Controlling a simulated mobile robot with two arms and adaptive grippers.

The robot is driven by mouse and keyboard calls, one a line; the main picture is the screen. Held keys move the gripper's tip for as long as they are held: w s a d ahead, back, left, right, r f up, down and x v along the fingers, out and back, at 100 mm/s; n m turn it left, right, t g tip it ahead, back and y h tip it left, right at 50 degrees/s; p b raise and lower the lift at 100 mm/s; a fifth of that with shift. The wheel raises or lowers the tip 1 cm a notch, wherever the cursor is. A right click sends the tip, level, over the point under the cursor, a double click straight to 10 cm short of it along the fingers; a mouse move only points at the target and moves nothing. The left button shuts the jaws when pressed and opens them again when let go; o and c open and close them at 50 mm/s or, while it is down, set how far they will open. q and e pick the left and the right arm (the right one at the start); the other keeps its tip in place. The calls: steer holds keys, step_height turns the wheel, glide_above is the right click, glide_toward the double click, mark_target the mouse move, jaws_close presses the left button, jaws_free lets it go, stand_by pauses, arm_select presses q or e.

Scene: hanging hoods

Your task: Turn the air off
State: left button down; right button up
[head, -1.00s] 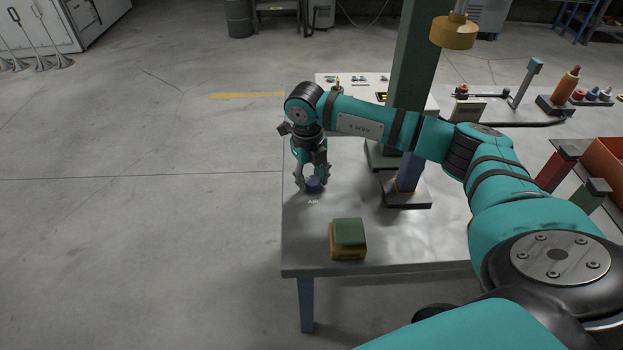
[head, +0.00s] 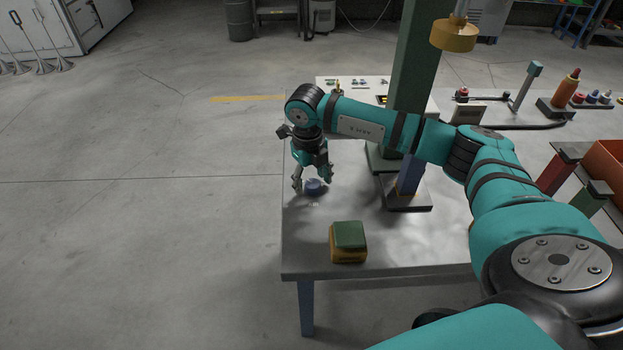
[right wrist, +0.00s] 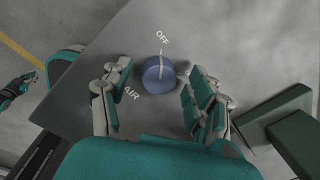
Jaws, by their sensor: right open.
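A round blue knob (head: 314,187) sits near the left edge of the metal table (head: 300,235). In the right wrist view the knob (right wrist: 158,75) has a pale line across its top that points towards the printed word OFF (right wrist: 162,38). The word AIR (right wrist: 131,94) is printed on its other side. My right gripper (head: 312,181) is open just above the knob, its fingers apart on both sides and clear of it. These fingers also show in the right wrist view (right wrist: 156,76). What looks like my left gripper (right wrist: 15,92) is at the left edge there, its jaws unclear.
A block with a green top (head: 348,240) stands on the table in front of the knob. A blue post on a dark base (head: 408,190) and a thick green column (head: 415,60) stand to the right. A yellow cylinder (head: 454,34) hangs above.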

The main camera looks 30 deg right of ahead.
mark_target(309, 184)
step_height(309, 184, up, 12)
steer(key=shift+a, duration=0.35)
steer(key=shift+s+f, duration=0.1)
stand_by(0.6)
